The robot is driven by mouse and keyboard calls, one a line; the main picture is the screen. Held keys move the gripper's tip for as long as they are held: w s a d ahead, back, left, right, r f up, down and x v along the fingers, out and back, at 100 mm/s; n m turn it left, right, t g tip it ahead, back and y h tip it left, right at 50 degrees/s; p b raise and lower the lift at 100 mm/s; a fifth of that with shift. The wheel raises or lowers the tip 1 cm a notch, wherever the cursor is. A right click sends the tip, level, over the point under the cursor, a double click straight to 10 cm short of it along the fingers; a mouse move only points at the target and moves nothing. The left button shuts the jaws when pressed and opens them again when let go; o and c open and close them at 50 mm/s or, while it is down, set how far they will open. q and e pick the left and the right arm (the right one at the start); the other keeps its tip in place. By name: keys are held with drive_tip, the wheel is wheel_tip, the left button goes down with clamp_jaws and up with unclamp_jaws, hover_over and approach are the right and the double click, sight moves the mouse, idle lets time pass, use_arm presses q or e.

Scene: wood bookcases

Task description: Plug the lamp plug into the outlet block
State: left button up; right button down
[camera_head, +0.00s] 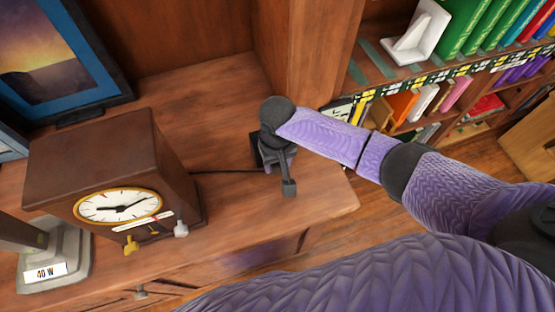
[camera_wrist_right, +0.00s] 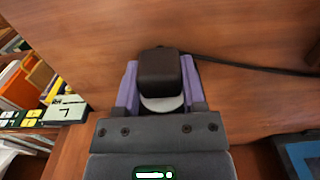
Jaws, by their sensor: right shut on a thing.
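My right gripper (camera_head: 280,162) is over the wooden desk top near its right end; its purple fingers also show in the wrist view (camera_wrist_right: 160,92). They are shut on a dark, boxy piece with a cable, which looks like the lamp plug (camera_wrist_right: 160,70). A pale grey rounded part shows just below it between the fingers; I cannot tell what it belongs to. The cable (camera_head: 228,171) runs left behind the clock. I cannot make out the outlet block separately or whether the plug touches it. A lamp base (camera_head: 58,255) marked 40 W stands at lower left. My left gripper is out of view.
A brown box clock (camera_head: 110,175) with keys in front stands left of my right gripper. A framed picture (camera_head: 70,60) leans at the back left. A wooden upright and bookshelves with books (camera_head: 470,25) are at the right.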

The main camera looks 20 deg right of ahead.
drive_tip(key=shift+p, duration=0.35)
idle(0.6)
drive_tip(key=shift+w+b, duration=0.4)
drive_tip(key=shift+w, duration=0.2)
drive_tip(key=shift+c, duration=0.5)
unclamp_jaws()
